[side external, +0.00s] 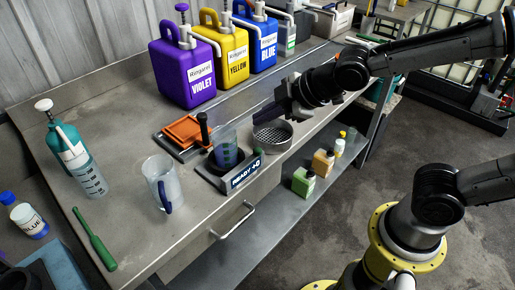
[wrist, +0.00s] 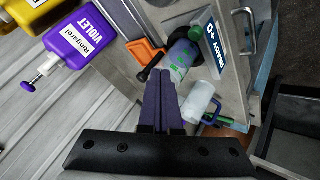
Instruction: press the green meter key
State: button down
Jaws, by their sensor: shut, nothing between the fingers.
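The meter (side external: 228,180) sits near the front edge of the bench, with a dark display (side external: 244,171) reading READY +0. A small green key (side external: 257,154) shows at its right end, just beyond the display. My gripper (side external: 261,114) is shut and empty, above the bench behind the beaker and clear of the meter. In the wrist view its dark purple fingers (wrist: 160,75) are together, with the display (wrist: 215,47) beyond them to the upper right.
An orange tool on a tray (side external: 183,132) and a round metal sieve (side external: 273,135) flank the beaker. A clear jug (side external: 163,184) stands left of the meter. Violet (side external: 185,70), yellow (side external: 222,55) and blue (side external: 256,42) canisters line the back.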

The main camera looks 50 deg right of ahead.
jog(key=shift+f, duration=2.9)
jog(key=shift+f, duration=0.2)
jog(key=shift+f, duration=0.2)
jog(key=shift+f, duration=0.6)
dwell(0.6)
jog(key=shift+r, duration=0.95)
jog(key=shift+r, duration=2.5)
